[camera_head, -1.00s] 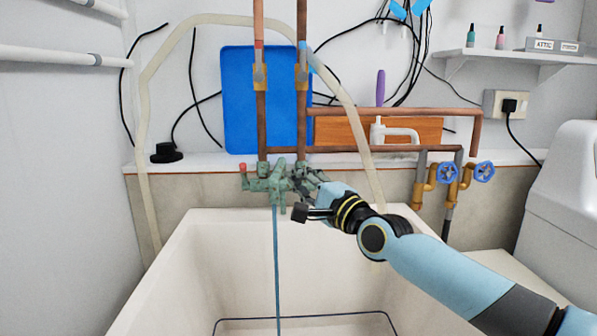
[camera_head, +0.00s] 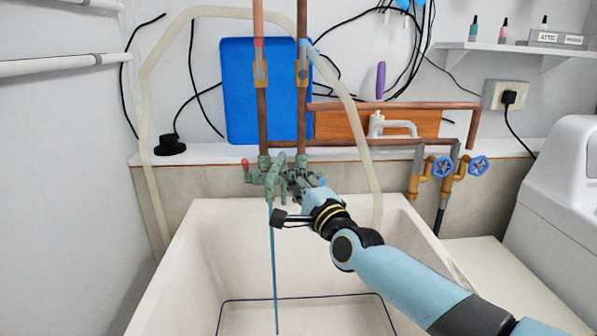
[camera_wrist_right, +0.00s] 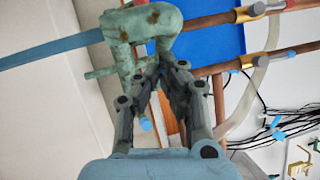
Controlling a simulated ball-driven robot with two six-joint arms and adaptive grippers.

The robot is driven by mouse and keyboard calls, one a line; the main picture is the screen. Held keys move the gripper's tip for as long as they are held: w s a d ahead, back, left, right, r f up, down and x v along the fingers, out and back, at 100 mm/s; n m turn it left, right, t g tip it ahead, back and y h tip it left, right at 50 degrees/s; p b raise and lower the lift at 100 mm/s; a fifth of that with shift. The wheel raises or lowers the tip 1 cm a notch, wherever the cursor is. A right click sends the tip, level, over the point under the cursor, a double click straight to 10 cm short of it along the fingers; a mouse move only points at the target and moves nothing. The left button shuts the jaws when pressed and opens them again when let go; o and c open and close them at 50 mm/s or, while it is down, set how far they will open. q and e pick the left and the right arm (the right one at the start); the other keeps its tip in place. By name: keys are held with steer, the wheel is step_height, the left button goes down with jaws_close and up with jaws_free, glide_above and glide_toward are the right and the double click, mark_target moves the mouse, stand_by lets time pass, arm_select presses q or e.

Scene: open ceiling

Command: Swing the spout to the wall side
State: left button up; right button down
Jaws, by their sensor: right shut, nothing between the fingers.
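The tap is a worn green double tap with a curved spout (camera_head: 271,184) on two copper pipes above the sink, with a red-ended handle at its left. A thin blue stream (camera_head: 275,270) runs from the spout into the sink (camera_head: 215,245). My right gripper (camera_head: 291,184) is shut and empty, just right of the spout. In the right wrist view the shut fingertips (camera_wrist_right: 163,62) are against or very close to the green spout (camera_wrist_right: 140,25); I cannot tell if they touch. A blue-ended handle (camera_wrist_right: 145,124) shows beside the fingers. My left gripper is out of view.
A grey side wall (camera_head: 60,200) stands left of the sink. A pale hose (camera_head: 365,140) arches over the pipes and hangs at both sides. Blue valve wheels (camera_head: 441,167) are to the right. The space above the sink's left half is clear.

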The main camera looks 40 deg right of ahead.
steer(key=w+a+m+g+h+p, duration=0.1)
steer(key=w+a+m+h+p, duration=0.2)
steer(key=w+a+h+p, duration=0.1)
steer(key=shift+a+h, duration=0.7)
steer(key=shift+a, duration=0.2)
steer(key=shift+f, duration=0.1)
stand_by(0.4)
